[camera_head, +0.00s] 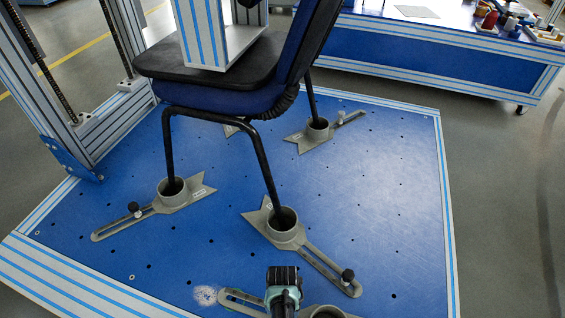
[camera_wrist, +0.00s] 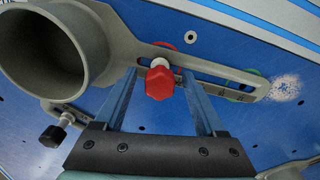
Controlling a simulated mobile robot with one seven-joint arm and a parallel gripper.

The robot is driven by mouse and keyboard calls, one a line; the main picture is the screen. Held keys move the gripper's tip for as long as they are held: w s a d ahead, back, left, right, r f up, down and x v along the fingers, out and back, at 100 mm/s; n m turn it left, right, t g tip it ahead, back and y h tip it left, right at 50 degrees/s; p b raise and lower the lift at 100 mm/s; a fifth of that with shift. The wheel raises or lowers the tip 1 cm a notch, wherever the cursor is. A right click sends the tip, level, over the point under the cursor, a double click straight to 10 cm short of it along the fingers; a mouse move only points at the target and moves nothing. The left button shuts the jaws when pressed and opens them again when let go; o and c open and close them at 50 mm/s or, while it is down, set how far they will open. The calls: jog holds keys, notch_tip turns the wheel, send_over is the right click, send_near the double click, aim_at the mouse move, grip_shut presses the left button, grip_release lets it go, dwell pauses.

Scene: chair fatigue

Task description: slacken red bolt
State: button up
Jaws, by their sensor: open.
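The red bolt (camera_wrist: 160,84) has a faceted head and sits at the slotted arm of a grey clamp (camera_wrist: 222,80) in the wrist view. My gripper (camera_wrist: 159,76) is open, with one finger on each side of the red head and visible gaps between. In the head view my gripper (camera_head: 283,276) is at the bottom centre, over a grey clamp (camera_head: 238,302) partly cut off by the frame. The red bolt is hidden there. I cannot tell how deep the head sits between the fingertips.
A blue chair (camera_head: 225,95) stands with its legs in grey cup clamps, such as the front one (camera_head: 283,228). Black-knobbed bolts (camera_head: 347,276) stick up from the slots. The blue perforated plate (camera_head: 385,220) is clear at right. A metal frame (camera_head: 75,100) rises at left.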

jog(key=m, duration=0.4)
dwell(0.3)
jog(key=c, duration=0.7)
jog(key=shift+n, duration=0.7)
jog(key=shift+c, duration=0.2)
jog(key=shift+n, duration=0.7)
